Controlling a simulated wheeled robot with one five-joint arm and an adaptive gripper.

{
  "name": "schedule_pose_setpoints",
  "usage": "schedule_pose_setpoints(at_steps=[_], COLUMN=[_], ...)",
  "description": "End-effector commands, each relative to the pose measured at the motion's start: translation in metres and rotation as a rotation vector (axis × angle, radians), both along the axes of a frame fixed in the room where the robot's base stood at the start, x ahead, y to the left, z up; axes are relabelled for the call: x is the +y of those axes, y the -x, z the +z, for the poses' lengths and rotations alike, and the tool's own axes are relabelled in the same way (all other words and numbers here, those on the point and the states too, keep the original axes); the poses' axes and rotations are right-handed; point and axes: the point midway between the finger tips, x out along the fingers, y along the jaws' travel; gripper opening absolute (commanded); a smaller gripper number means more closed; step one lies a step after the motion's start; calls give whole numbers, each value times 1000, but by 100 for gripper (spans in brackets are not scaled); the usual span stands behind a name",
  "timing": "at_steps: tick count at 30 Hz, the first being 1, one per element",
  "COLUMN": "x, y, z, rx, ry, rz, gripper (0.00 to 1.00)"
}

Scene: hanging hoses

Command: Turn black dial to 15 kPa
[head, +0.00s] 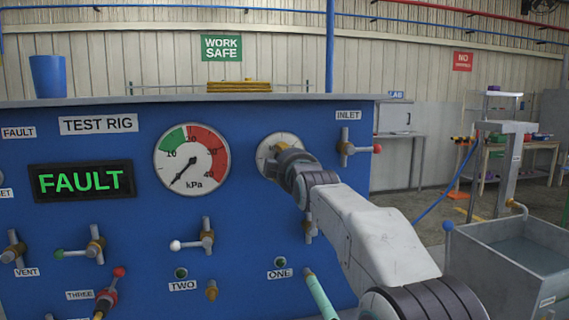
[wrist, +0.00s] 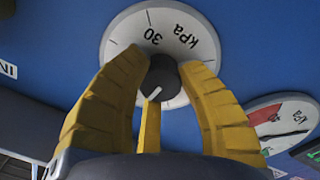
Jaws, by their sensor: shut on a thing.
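The black dial (wrist: 163,76) sits on a round white scale plate (wrist: 117,37) marked 30 and kPa in the wrist view. My gripper (wrist: 160,72) has its yellow fingers shut on the dial, one on each side. A short white pointer mark on the dial faces down and left in that picture. In the head view the scale plate (head: 264,151) shows partly behind my gripper (head: 278,165), which hides the dial. The kPa gauge (head: 192,160) to its left has a green and a red band; its needle points down-left, near the low end.
The blue test rig panel (head: 140,225) carries several valves, including the inlet valve (head: 346,148) right of the dial. A FAULT display (head: 80,181) is lit green. A teal hose (head: 320,295) lies below my arm, and a water tank (head: 510,255) stands at right.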

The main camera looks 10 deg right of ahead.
Motion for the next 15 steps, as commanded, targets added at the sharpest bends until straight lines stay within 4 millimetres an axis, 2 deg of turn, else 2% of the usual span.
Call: schedule_pose_setpoints(at_steps=[1, 15], x=[1, 2], y=[1, 1], z=[7, 7], rx=[-18, -18], ry=[23, 127], rz=[2, 2], gripper=[1, 1])
